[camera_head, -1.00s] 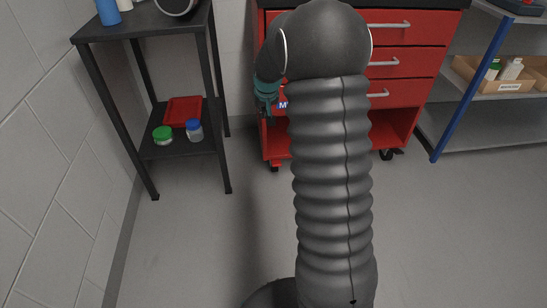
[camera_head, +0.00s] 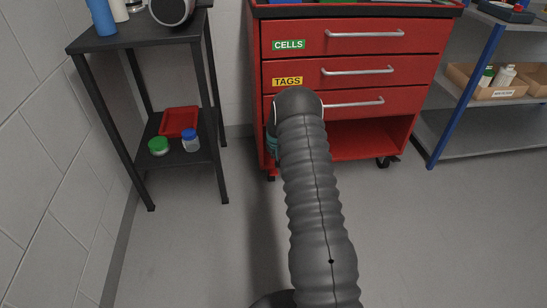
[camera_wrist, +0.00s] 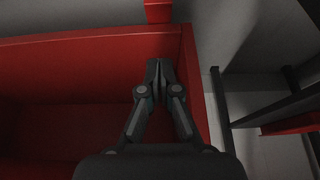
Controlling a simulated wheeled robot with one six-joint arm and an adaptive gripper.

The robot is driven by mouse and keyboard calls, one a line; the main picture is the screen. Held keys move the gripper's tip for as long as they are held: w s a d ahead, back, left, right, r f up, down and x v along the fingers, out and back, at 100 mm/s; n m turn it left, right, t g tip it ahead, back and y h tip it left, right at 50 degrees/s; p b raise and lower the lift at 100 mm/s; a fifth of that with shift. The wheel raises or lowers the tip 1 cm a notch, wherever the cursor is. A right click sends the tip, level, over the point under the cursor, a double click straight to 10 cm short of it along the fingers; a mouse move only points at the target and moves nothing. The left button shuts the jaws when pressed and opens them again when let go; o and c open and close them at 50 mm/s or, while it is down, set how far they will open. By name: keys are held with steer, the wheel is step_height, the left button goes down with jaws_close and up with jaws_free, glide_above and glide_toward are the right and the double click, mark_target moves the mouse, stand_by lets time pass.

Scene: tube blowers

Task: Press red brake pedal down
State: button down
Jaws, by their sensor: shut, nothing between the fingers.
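The red tool cart (camera_head: 345,140) stands ahead in the head view. In the wrist view a small red block, which looks like the brake pedal (camera_wrist: 158,11), juts out past the cart's bottom edge at the top of the picture. My gripper (camera_wrist: 158,64) is shut and empty, over the red floor edge of the cart's open lower bay (camera_wrist: 60,95). Its tips point toward the pedal, with a visible gap in the picture. In the head view my arm hides most of the gripper, and the pedal cannot be made out clearly.
A black side table (camera_head: 90,43) stands left, with a red tray (camera_head: 180,120) and two jars on its lower shelf. A shelf rack with a blue post (camera_head: 466,95) stands right. The floor between table and cart is clear.

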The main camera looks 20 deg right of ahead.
glide_above(273, 172)
step_height(273, 172, down, 7)
steer(key=shift+r, duration=0.2)
steer(key=f, duration=0.3)
steer(key=shift+s+a, duration=0.1)
steer(key=shift+s, duration=0.3)
steer(key=shift+s+f, duration=0.25)
steer(key=shift+f, duration=0.35)
steer(key=shift+a+f, duration=0.1)
steer(key=f+b, duration=0.1)
steer(key=b, duration=0.2)
steer(key=s+f+b, duration=0.1)
steer(key=f+b, duration=0.1)
steer(key=b, duration=0.1)
steer(key=s+f+b, duration=0.1)
steer(key=f+b, duration=0.1)
steer(key=shift+a+f+b, duration=0.15)
steer(key=shift+a+b, duration=0.15)
steer(key=shift+b, duration=0.1)
